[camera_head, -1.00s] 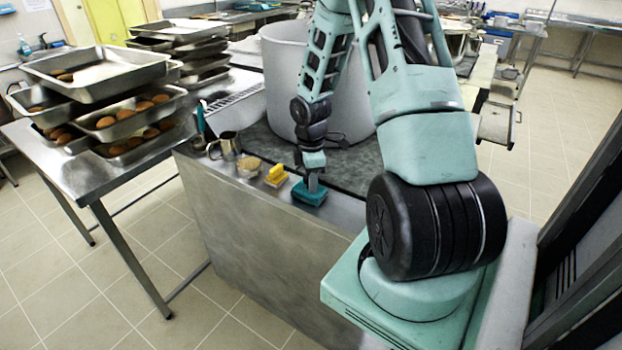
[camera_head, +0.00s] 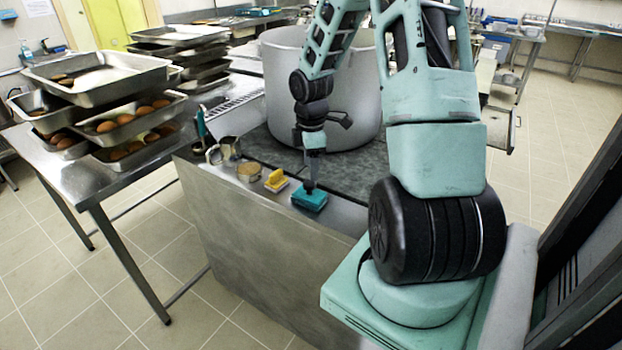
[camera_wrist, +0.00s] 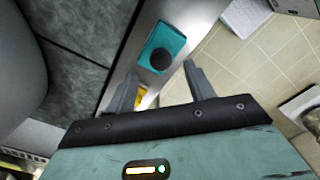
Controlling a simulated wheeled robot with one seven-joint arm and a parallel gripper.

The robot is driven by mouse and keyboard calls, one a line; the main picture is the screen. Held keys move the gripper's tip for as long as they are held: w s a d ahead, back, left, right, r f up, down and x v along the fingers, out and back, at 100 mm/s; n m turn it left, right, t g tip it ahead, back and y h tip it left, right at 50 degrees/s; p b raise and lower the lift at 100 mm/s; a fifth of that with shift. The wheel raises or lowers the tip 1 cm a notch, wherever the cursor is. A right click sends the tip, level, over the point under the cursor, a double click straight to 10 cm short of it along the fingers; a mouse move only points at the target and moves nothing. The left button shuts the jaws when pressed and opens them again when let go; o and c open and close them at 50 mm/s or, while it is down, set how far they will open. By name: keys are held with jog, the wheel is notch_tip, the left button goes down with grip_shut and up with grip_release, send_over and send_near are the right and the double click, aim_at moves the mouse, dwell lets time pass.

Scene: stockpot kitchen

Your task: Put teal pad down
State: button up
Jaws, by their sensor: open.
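The teal pad (camera_head: 309,198) with a dark round knob on top lies on the steel front ledge of the stove block. In the wrist view the teal pad (camera_wrist: 162,46) shows beyond and between my fingertips, with its black knob up. My gripper (camera_head: 311,176) is above the pad in the head view. In the wrist view my gripper (camera_wrist: 160,75) has its two fingers spread apart with nothing between them. From the head view I cannot tell the exact gap between the fingers and the knob.
A yellow pad (camera_head: 277,180), a tan round item (camera_head: 249,171) and a metal cup (camera_head: 229,148) stand in a row left of the teal pad. A big stockpot (camera_head: 345,100) stands behind. A table with stacked trays (camera_head: 100,75) is at the left.

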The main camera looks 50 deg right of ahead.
notch_tip(320, 180, up, 5)
jog(key=a+r, duration=0.2)
jog(key=a, duration=1)
jog(key=a+r, duration=0.2)
jog(key=a, duration=1)
jog(key=s+a+r+m, duration=0.2)
jog(key=s+a, duration=1.5)
jog(key=shift+r+y, duration=0.15)
jog(key=shift+y, duration=0.15)
